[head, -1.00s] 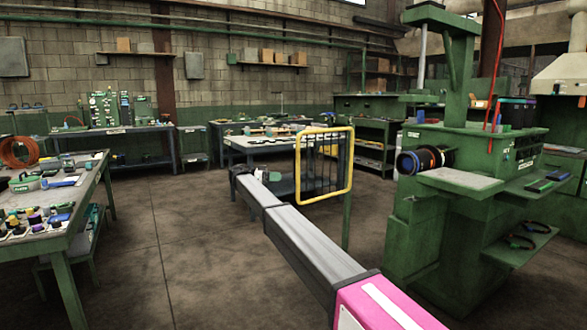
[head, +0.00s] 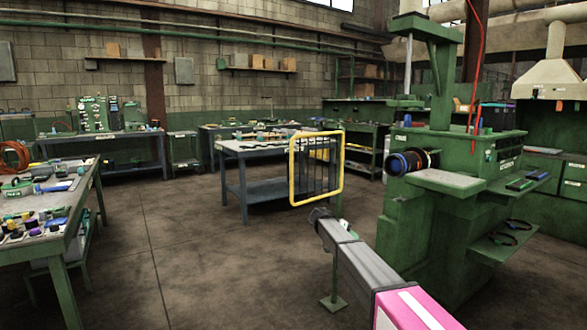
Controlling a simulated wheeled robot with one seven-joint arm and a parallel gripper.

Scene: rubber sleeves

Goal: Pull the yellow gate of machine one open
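The yellow gate (head: 341,168) is a rounded yellow frame with dark upright bars, left of a green machine (head: 437,215). A green post with a foot plate stands on the floor below the gate. My gripper (head: 318,214) is at the end of my grey arm, just below the gate's lower right part in the picture. It is small and dark here, and I cannot tell whether its fingers are open or shut. It appears apart from the gate frame. Which machine is machine one cannot be read.
A cluttered workbench (head: 58,232) stands at the left. A blue-legged table (head: 232,190) stands behind the gate. Shelves of the green machine hold tools at the right. The concrete floor (head: 190,265) between left bench and gate is clear.

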